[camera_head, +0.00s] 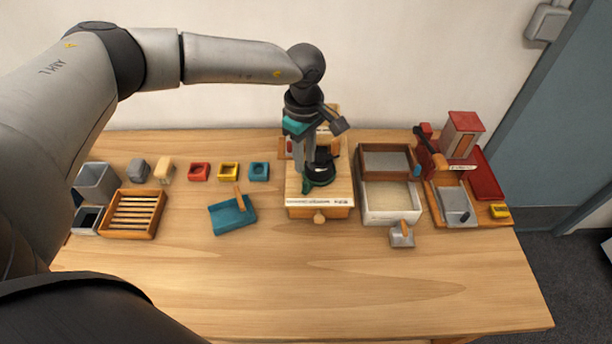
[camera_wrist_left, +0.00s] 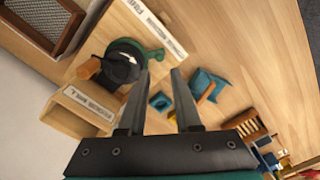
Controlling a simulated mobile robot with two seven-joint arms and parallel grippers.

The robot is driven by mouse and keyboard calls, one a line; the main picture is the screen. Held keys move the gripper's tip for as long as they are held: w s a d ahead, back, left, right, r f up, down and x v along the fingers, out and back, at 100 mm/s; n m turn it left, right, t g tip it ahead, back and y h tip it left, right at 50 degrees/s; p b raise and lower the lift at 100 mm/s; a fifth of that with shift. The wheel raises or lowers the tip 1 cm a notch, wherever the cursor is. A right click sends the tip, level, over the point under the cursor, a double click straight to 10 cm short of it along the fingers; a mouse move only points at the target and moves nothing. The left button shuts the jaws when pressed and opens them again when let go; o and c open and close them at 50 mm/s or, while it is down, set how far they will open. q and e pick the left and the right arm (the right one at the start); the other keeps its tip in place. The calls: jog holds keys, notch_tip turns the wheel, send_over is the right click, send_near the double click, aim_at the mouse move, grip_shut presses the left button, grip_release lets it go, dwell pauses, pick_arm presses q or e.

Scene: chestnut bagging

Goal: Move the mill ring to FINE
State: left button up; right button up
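The mill (camera_head: 340,183) is a wooden box with a front drawer knob, at the middle of the table. On its top sits a dark round piece with a white arrow (camera_wrist_left: 123,60), with a green ring part (camera_wrist_left: 154,53) beside and under it; the green also shows in the head view (camera_head: 319,183). A brown peg (camera_wrist_left: 88,68) sticks out near the dark piece. A printed white strip (camera_wrist_left: 152,27) runs along the mill's edge; its "FINE" end is at the upper left there. My left gripper (camera_wrist_left: 164,73) is open and empty, its fingertips beside the ring. My right gripper is out of view.
A teal dustpan (camera_head: 232,216), a slatted wooden tray (camera_head: 156,233) and small coloured blocks stand left of the mill. A divided wooden box (camera_head: 416,191) and a red-roofed stand (camera_head: 466,122) are to the right. The table's front is clear.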

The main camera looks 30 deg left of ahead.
aim_at(305, 182)
pick_arm(q)
notch_tip(305, 182, down, 8)
jog(key=shift+r, duration=0.1)
jog(key=shift+c, duration=0.2)
grip_shut()
jog(key=shift+w, duration=0.1)
dwell(1.3)
